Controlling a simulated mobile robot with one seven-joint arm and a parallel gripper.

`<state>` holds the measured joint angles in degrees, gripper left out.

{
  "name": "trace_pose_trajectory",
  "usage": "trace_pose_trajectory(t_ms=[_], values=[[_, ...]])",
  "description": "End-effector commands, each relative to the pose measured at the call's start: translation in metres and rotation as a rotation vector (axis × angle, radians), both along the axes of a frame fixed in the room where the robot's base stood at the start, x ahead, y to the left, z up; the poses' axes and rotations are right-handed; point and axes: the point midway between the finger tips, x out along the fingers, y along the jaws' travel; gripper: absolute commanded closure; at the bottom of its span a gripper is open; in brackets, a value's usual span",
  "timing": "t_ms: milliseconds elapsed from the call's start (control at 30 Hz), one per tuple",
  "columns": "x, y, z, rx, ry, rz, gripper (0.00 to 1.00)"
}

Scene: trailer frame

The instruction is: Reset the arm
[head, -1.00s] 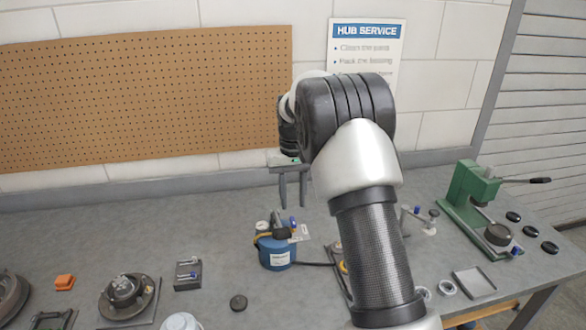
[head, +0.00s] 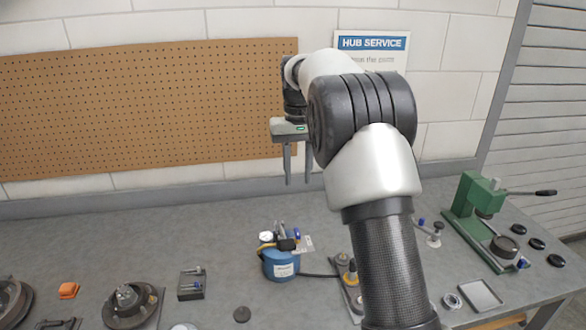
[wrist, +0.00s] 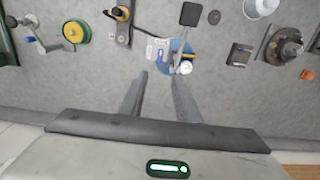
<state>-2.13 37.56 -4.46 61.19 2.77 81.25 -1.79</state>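My gripper (head: 298,164) hangs above the back of the bench, in front of the wall, with its two fingers pointing down. In the wrist view the fingers of my gripper (wrist: 160,88) stand apart with nothing between them. My arm reaches up from the lower right and bends over at the top. Below and in front of the gripper a blue canister (head: 281,264) with a gauge stands on the bench. It also shows past the fingertips in the wrist view (wrist: 176,50).
A green press (head: 474,212) stands at the right with a shallow tray (head: 480,295) nearby. A hub on a plate (head: 131,304), an orange block (head: 68,290) and a small dark block with pins (head: 191,286) lie left. A pegboard (head: 140,110) covers the wall.

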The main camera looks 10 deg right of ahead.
Motion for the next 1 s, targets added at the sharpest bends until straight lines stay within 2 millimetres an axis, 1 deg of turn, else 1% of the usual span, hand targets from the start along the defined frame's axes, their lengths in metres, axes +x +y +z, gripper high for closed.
trace_pose_trajectory(t_ms=[67, 167, 267, 333, 367, 400, 467, 500, 567, 600, 667, 700, 800, 900, 1000], values=[[-0.006, 0.000, 0.010, 0.002, -0.013, -0.001, 0.70], [-0.024, -0.001, 0.034, 0.006, -0.047, -0.005, 0.70], [-0.059, -0.002, 0.066, 0.012, -0.100, -0.010, 0.70], [-0.089, -0.002, 0.086, 0.016, -0.143, -0.012, 0.70], [-0.102, -0.002, 0.092, 0.017, -0.160, -0.012, 0.70], [-0.120, -0.002, 0.100, 0.018, -0.184, -0.012, 0.70], [-0.148, -0.001, 0.109, 0.020, -0.220, -0.011, 0.70], [-0.167, 0.000, 0.113, 0.021, -0.245, -0.010, 0.70], [-0.196, 0.000, 0.116, 0.021, -0.281, -0.009, 0.70], [-0.215, 0.001, 0.116, 0.020, -0.305, -0.008, 0.70], [-0.243, 0.002, 0.114, 0.018, -0.342, -0.007, 0.70], [-0.261, 0.002, 0.110, 0.017, -0.365, -0.006, 0.70], [-0.299, 0.003, 0.097, 0.011, -0.417, -0.003, 0.70], [-0.326, 0.003, 0.082, 0.005, -0.455, -0.001, 0.70], [-0.342, 0.003, 0.070, 0.001, -0.479, 0.000, 0.70]])
